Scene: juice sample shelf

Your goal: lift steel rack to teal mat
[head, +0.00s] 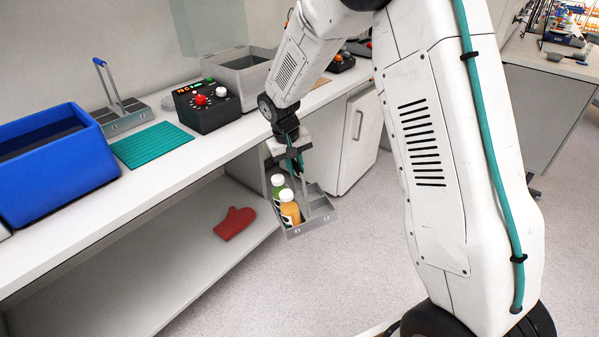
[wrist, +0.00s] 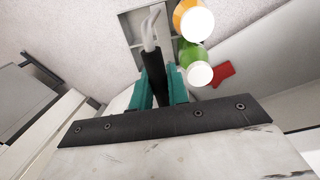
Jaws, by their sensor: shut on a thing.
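The steel rack (head: 309,228) hangs from my gripper (head: 292,160) in front of the bench, lower than the bench top and over the floor. It carries a green bottle (head: 277,182) and an orange bottle (head: 290,212), both white-capped. In the wrist view my gripper (wrist: 162,90) is shut on the dark grip of the rack's handle (wrist: 154,72), with teal fingers on both sides. The rack (wrist: 134,20) shows only partly there, at the top. The teal mat (head: 152,145) lies bare on the bench top, left of my gripper.
A blue bin (head: 60,175) stands left of the mat. Another steel rack (head: 124,122) with a blue grip is behind it. A black control box (head: 207,107) and a grey metal container (head: 245,75) are to its right. A red mitt (head: 235,223) lies on the lower shelf.

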